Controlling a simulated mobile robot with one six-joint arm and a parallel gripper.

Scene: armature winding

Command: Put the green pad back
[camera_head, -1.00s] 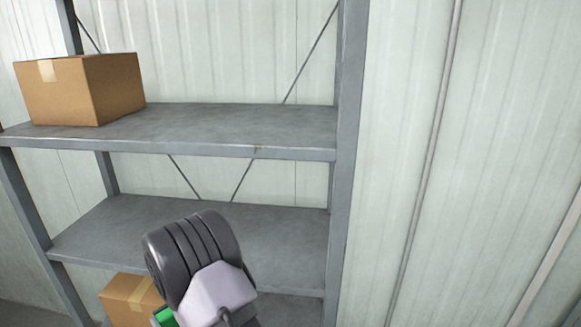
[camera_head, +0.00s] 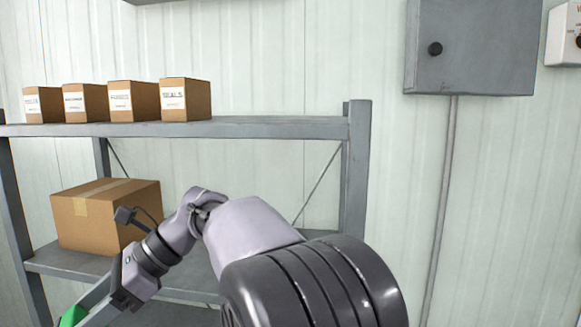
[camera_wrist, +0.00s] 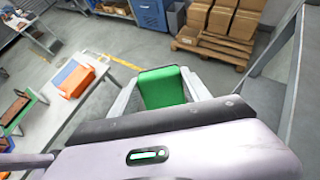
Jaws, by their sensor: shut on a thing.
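The green pad (camera_wrist: 163,88) is between the two pale fingers of my gripper (camera_wrist: 160,96) in the wrist view. My gripper is shut on it and holds it in the air, with the floor far below. In the head view only a green corner of the pad (camera_head: 72,316) shows at the bottom left edge. My gripper (camera_head: 97,300) there points down and left, in front of the shelf rack. Most of the pad is cut off in that view.
A grey shelf rack (camera_head: 270,127) bears several small labelled boxes, with a large cardboard box (camera_head: 85,222) on the shelf below. A grey wall cabinet (camera_head: 472,50) hangs at right. The wrist view shows a table with an orange bin (camera_wrist: 77,81) and a pallet of boxes (camera_wrist: 216,48).

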